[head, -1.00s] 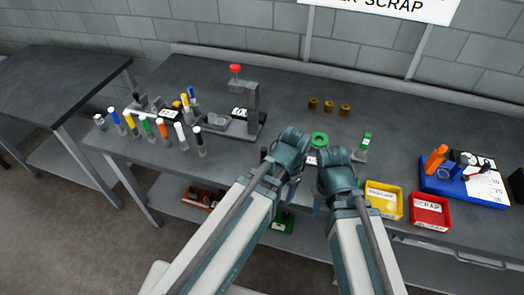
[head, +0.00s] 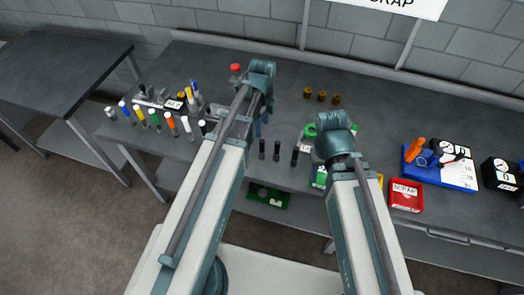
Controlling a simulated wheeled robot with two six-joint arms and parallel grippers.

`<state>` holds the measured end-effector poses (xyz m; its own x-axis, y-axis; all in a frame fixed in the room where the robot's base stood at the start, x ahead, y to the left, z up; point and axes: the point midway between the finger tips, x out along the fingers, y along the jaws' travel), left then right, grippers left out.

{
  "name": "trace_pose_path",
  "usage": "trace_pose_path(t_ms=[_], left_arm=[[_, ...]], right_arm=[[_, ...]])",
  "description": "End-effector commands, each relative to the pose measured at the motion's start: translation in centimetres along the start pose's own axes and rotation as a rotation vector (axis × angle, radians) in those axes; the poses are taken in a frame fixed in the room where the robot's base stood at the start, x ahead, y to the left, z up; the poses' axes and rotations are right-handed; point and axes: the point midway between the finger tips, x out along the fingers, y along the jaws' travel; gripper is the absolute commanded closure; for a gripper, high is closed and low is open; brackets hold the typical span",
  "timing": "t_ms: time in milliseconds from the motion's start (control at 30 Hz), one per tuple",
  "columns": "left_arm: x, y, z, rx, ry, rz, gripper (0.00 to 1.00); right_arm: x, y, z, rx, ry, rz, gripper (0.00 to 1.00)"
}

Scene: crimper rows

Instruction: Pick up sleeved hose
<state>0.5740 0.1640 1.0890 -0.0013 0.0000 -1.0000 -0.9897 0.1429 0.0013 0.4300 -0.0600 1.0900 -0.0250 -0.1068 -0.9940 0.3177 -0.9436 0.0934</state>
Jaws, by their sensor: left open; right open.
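I cannot tell for sure which piece is the sleeved hose. Three short black upright pieces (head: 276,150) stand near the table's front edge, between my two arms. A row of upright coloured pieces with pale parts (head: 154,119) stands at the left of the table. My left gripper (head: 258,127) is open over the crimper, beyond and left of the black pieces, and its wrist hides most of the crimper. My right gripper (head: 322,160) is right of the black pieces. Its wrist hides most of its fingers and part of a green ring (head: 310,131).
The crimper's red knob (head: 235,68) shows behind my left arm. Several brown pieces (head: 322,96) stand at the back. The table centre-right back is clear.

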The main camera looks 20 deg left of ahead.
Motion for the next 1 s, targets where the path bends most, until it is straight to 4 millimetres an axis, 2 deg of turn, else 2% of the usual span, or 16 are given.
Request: trace_pose_path(t_ms=[533, 1000], left_arm=[[7.6, 0.0, 0.0, -0.002, 0.000, 0.000, 0.34], [9.1, 0.0, 0.0, -0.002, 0.000, 0.000, 0.34]], right_arm=[[7.6, -0.7, -0.4, -0.011, 0.000, 0.002, 0.50], [9.1, -0.8, -0.5, -0.010, 0.000, 0.002, 0.50]])
